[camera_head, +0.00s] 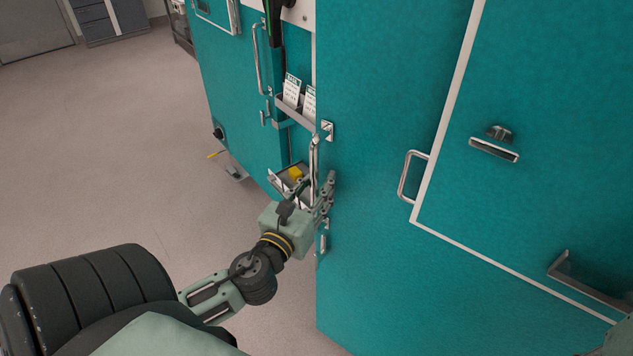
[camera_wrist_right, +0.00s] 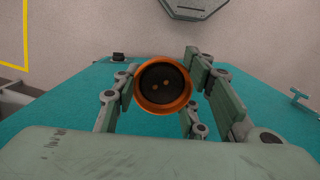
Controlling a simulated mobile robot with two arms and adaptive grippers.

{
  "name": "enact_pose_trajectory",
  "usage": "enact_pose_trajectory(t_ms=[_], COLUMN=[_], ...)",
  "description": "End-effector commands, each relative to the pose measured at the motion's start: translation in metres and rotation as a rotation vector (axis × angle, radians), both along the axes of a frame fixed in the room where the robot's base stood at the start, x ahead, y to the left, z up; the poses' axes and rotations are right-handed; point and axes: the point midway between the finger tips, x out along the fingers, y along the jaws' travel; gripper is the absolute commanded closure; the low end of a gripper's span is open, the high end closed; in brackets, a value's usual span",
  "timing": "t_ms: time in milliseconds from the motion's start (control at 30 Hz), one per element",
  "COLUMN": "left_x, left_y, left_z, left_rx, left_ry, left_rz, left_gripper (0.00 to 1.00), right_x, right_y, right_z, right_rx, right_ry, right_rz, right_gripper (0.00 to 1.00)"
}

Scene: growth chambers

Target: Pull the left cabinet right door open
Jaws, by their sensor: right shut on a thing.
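A large teal door panel (camera_head: 375,130) stands in the middle of the head view. A vertical metal bar handle (camera_head: 314,158) is at its left edge. My left gripper (camera_head: 326,193) is at the lower part of this handle. Its fingers overlap the bar, and I cannot tell whether they close around it. To the left is another teal door (camera_head: 228,90) with its own long handle (camera_head: 258,60). My right gripper (camera_wrist_right: 168,92) is shut on a round orange-rimmed pot (camera_wrist_right: 163,108) with a dark inside, in the right wrist view.
Another handle (camera_head: 408,178) and a latch (camera_head: 494,150) are at the right. The floor (camera_head: 110,150) at left is clear.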

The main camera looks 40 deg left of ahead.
Motion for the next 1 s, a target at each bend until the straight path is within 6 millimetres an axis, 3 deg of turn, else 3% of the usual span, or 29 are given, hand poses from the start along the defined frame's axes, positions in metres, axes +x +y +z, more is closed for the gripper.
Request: enact_pose_trajectory(t_ms=[267, 700, 1000], left_x=[-0.011, -0.093, -0.115], left_y=[-0.002, -0.023, -0.029], left_z=[-0.001, -0.001, 0.0], left_rx=[0.0, -0.002, 0.0], left_ry=[0.002, 0.005, 0.0], left_rz=[0.001, 0.003, 0.0], left_gripper=[0.66, 0.66, 0.66], right_x=[0.0, 0.0, 0.0], right_y=[0.0, 0.0, 0.0], right_z=[0.0, 0.0, 0.0], right_rx=[0.0, 0.0, 0.0], right_ry=[0.0, 0.0, 0.0], right_rz=[0.0, 0.0, 0.0], right_gripper=[0.88, 0.88, 0.88])
